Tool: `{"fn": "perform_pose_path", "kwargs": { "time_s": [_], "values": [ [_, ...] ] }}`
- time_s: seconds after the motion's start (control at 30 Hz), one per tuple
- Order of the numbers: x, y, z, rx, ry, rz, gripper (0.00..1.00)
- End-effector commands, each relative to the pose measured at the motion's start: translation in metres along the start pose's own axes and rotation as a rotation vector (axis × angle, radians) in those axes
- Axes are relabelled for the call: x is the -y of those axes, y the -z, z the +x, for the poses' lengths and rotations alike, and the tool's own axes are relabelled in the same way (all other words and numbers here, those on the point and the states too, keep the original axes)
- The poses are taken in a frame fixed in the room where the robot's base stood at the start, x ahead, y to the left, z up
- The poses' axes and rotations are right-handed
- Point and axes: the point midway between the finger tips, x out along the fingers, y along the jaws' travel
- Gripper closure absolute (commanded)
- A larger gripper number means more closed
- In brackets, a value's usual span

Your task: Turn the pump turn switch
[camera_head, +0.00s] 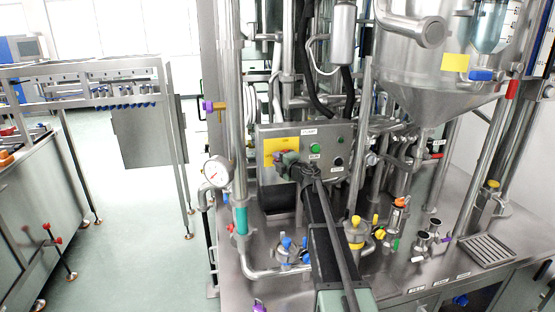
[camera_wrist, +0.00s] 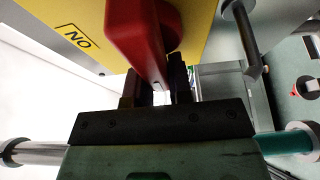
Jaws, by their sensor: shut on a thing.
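The pump turn switch is a red handle (camera_wrist: 138,40) on a yellow plate (camera_wrist: 75,30), seen close up in the wrist view. An "ON" label (camera_wrist: 77,37) appears upside down on the plate, left of the handle. My gripper (camera_wrist: 158,86) has its two dark fingers on either side of the handle's near end and is shut on it. In the head view the yellow plate (camera_head: 268,148) is on the left of a grey control box (camera_head: 325,137). My gripper (camera_head: 281,157) is at its lower right part, and my arm hides much of the switch there.
A green button (camera_head: 315,148) and a black knob (camera_head: 338,161) are on the box's right side. A pressure gauge (camera_head: 216,170) and a vertical pipe with a teal band (camera_head: 240,220) stand to the left. A steel funnel tank (camera_head: 425,80) hangs at the upper right.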

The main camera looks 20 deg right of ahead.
Motion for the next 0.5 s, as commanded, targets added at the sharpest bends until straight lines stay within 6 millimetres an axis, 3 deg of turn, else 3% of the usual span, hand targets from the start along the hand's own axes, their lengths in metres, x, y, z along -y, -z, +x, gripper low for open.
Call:
{"fn": "perform_pose_path", "kwargs": {
  "time_s": [0.03, 0.3, 0.33, 0.47, 0.5],
  "values": [
    [-0.0021, -0.0086, 0.0014, 0.016, -0.002, -0.001, 1.0],
    [-0.0023, -0.0092, 0.0016, 0.016, -0.002, 0.0, 1.0],
    [-0.0024, -0.0093, 0.0017, 0.016, -0.002, 0.0, 0.76],
    [-0.002, -0.0093, 0.0012, 0.017, -0.001, -0.001, 0.56],
    [-0.0018, -0.0092, 0.001, 0.017, -0.001, -0.001, 0.55]
  ]
}}
